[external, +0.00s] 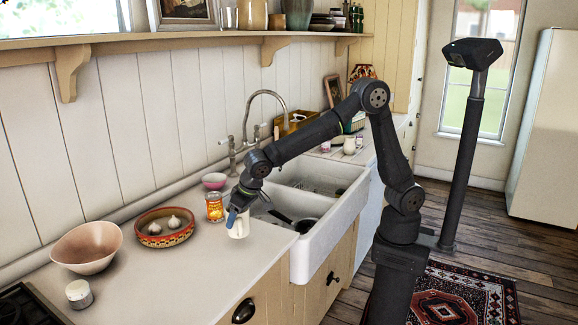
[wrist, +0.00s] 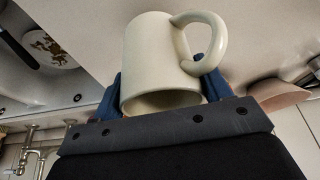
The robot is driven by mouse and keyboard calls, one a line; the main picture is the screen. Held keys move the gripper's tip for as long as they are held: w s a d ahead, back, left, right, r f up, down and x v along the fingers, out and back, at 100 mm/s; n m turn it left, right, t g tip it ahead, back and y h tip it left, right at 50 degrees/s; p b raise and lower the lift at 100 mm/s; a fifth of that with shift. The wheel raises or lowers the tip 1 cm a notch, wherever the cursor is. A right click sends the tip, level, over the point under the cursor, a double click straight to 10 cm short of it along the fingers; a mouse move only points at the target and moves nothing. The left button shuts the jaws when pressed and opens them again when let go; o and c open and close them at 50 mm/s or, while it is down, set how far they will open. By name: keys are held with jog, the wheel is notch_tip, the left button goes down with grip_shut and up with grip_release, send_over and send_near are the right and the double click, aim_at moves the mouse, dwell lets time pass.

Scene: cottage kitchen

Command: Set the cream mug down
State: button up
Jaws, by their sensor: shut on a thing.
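The cream mug (wrist: 155,65) is between the blue fingers of my gripper (wrist: 165,85) in the wrist view, with its handle toward the upper right.
The white sink (external: 318,245) lies right. The counter's front is clear.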

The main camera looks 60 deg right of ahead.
jog(key=shift+f, duration=1.95)
jog(key=shift+f, duration=0.15)
jog(key=o, duration=1.2)
jog(key=shift+c, duration=0.2)
jog(key=v, duration=1.2)
jog(key=shift+w, duration=0.15)
